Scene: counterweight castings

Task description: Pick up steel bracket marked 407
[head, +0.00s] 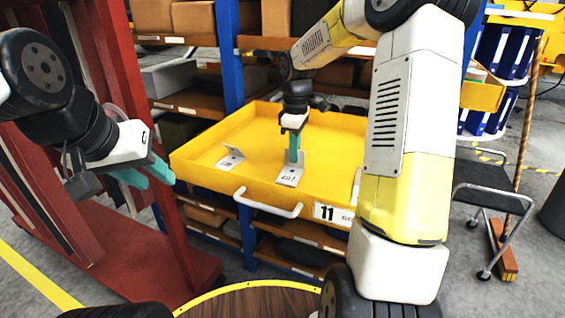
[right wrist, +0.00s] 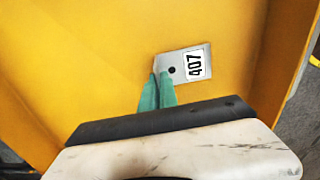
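The steel bracket marked 407 (head: 289,176) is a light grey angled plate on the floor of the yellow drawer (head: 222,184), its label facing up. It also shows in the right wrist view (right wrist: 182,64), with its label and a dark hole. My right gripper (head: 295,160) reaches down into the drawer. Its teal fingers (right wrist: 158,82) are close together on the bracket's upright flange, which shows as a thin edge between the tips. I see no clear gap between bracket and drawer floor. My left gripper (head: 160,178) is open and empty, outside the drawer at the left.
Another bracket (head: 231,157) lies left in the drawer, its mark unreadable. A third piece (head: 356,186) is partly hidden by my right arm. The drawer has raised walls, a front handle (head: 267,204) and a label 11. A red upright (head: 125,110) stands near my left gripper.

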